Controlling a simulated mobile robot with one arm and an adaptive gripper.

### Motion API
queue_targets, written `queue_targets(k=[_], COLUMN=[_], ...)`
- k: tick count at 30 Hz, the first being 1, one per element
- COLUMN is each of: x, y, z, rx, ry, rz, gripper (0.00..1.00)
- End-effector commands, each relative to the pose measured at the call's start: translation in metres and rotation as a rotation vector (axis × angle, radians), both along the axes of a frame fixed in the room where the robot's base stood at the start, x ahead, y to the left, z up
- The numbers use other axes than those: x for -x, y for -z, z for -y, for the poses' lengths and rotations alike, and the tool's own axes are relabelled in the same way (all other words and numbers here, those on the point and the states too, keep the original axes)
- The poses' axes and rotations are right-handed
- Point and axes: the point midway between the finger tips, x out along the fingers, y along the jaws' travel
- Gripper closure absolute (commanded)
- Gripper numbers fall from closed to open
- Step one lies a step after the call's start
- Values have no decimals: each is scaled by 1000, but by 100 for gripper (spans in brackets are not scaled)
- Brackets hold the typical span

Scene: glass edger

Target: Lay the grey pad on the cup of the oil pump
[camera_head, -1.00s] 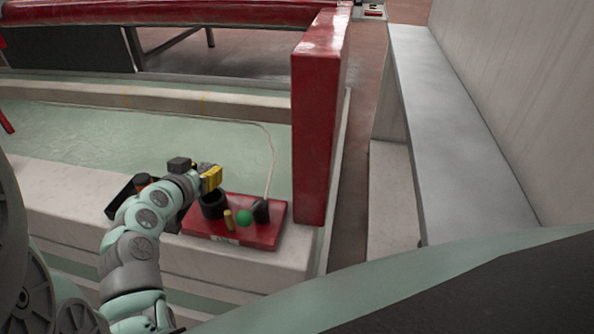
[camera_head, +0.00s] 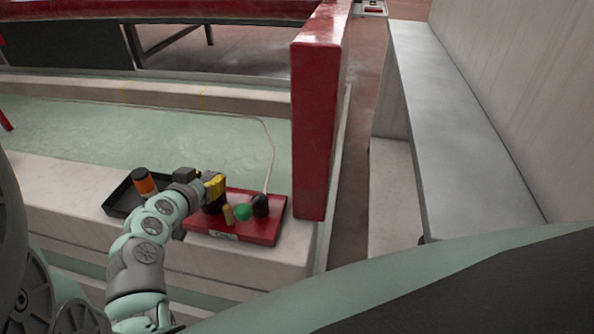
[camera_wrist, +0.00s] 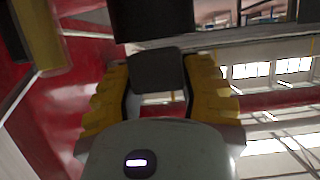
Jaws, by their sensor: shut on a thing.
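The oil pump (camera_head: 262,231) is a red plate on the pale ledge. Its black cup (camera_head: 209,208) is mostly covered by my gripper (camera_head: 214,186) in the head view. My gripper has yellow fingers and is at the cup, at or just above its rim; I cannot tell whether they touch. In the wrist view my gripper (camera_wrist: 158,82) is shut on the dark grey pad (camera_wrist: 157,70), held between the fingertips. The black cup also shows in the wrist view (camera_wrist: 152,18), just beyond the pad. The pad cannot be made out in the head view.
On the plate stand a short yellow post (camera_head: 229,215), a green ball (camera_head: 243,212) and a black knob (camera_head: 260,204). A black tray (camera_head: 122,203) with an orange-banded jar (camera_head: 144,182) lies to the left. A red pillar (camera_head: 314,130) rises at the right.

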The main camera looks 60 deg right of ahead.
Motion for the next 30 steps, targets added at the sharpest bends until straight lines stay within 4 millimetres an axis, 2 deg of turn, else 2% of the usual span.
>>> queue_targets(k=[11, 12, 18, 26, 30], x=[-2, -2, -1, -1, -1], y=[5, 5, 6, 5, -2], z=[-1, -1, -1, -1, -1], rx=[-1, 0, -1, -1, -1], ry=[-5, -5, -4, -4, -4], rz=[2, 1, 0, 0, -1], gripper=[77, 53, 32, 32, 32])
